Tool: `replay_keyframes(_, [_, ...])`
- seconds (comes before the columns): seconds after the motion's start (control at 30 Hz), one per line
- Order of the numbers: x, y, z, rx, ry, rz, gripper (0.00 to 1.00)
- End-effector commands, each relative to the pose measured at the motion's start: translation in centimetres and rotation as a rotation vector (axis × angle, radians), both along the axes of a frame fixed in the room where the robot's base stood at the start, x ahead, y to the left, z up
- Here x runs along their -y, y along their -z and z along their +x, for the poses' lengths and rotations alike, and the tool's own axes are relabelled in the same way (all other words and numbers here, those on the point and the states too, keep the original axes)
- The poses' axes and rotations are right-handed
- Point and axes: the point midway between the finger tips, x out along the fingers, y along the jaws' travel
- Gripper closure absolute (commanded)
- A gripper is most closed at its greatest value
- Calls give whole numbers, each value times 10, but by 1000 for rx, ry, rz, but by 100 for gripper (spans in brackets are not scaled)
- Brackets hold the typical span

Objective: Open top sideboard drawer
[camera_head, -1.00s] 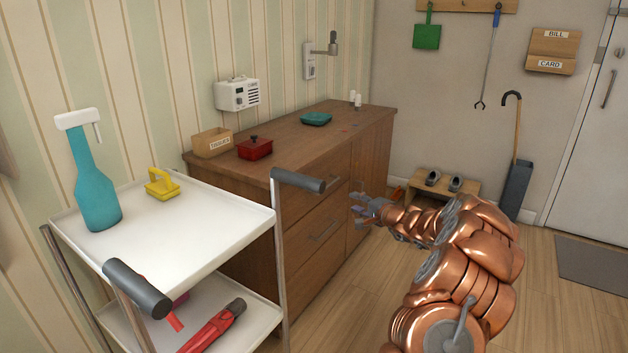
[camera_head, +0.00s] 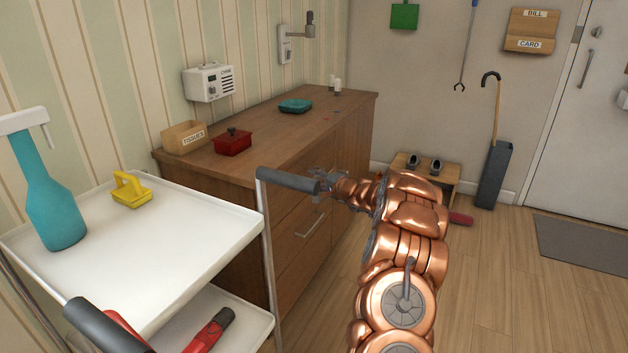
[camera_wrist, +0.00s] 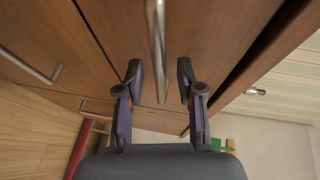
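The wooden sideboard (camera_head: 270,240) stands along the striped wall, and its drawer fronts look flush. The top drawer's bar handle (camera_wrist: 156,45) runs down the middle of the wrist view, on the top drawer front (camera_wrist: 215,40). My gripper (camera_wrist: 160,78) is open, with one finger on each side of the handle's near end; I cannot tell whether either touches it. In the head view my gripper (camera_head: 328,180) is at the upper front of the sideboard. It and the trolley handle hide the top handle there. A lower drawer handle (camera_head: 310,223) is visible below.
A white trolley (camera_head: 150,245) stands close in front at the left, its grey push handle (camera_head: 288,179) near my gripper. Floor at right is mostly clear.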

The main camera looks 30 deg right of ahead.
Motion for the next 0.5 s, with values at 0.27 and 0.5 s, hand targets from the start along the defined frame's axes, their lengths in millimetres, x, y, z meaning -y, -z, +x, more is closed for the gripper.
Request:
replay_keyframes(0.27, [-1, 1, 10, 1, 0, 1, 63])
replay_keyframes(0.5, [-1, 1, 9, 1, 1, 1, 66])
